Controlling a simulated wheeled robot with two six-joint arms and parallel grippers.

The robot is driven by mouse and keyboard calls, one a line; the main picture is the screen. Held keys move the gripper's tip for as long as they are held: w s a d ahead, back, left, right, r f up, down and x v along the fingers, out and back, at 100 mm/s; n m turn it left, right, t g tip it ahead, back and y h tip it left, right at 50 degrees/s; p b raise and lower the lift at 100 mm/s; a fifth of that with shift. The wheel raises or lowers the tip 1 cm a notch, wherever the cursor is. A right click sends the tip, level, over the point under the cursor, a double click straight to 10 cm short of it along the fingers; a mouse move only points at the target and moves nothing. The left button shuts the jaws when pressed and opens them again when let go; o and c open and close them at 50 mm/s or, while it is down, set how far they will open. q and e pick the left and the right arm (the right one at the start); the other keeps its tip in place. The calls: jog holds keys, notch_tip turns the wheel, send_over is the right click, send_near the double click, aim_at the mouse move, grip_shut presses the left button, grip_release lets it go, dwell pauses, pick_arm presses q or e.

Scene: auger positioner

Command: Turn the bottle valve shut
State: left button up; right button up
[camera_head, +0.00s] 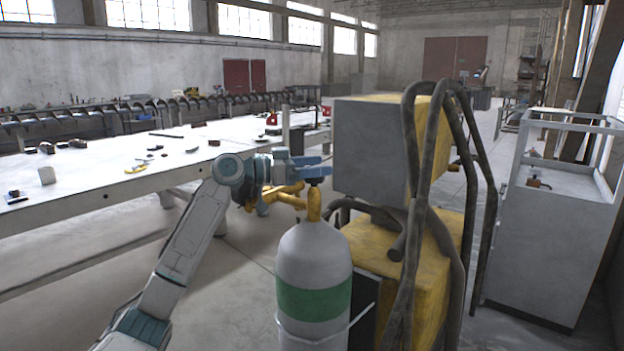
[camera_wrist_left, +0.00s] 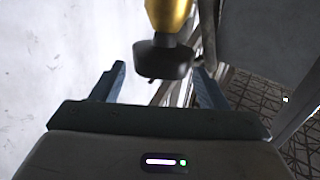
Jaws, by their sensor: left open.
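A grey gas bottle (camera_head: 312,262) with a green band stands upright in the head view. Its brass valve (camera_head: 314,203) rises from the top, with a dark knob (camera_head: 315,181) above it. My left gripper (camera_head: 320,168) is at the knob, its blue fingers reaching over it from the left. In the left wrist view, the black knob (camera_wrist_left: 163,60) lies between the two spread fingers of my left gripper (camera_wrist_left: 160,78), below the brass valve body (camera_wrist_left: 170,14). The gripper is open, with a gap on both sides of the knob. My right gripper is out of view.
A yellow and grey welding machine (camera_head: 375,150) with thick dark hoses (camera_head: 413,230) stands close to the right of the bottle. A long white workbench (camera_head: 90,175) with small tools runs behind on the left. A grey cabinet (camera_head: 548,225) stands at the right, with free floor before it.

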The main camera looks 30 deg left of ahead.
pick_arm(q)
jog(key=s+d+r+b, duration=0.2)
jog(key=s+d, duration=0.6)
jog(key=s, duration=0.5)
jog(key=shift+s+d+r+b, duration=0.25)
jog(key=shift+s+b, duration=0.1)
jog(key=shift+b, duration=0.25)
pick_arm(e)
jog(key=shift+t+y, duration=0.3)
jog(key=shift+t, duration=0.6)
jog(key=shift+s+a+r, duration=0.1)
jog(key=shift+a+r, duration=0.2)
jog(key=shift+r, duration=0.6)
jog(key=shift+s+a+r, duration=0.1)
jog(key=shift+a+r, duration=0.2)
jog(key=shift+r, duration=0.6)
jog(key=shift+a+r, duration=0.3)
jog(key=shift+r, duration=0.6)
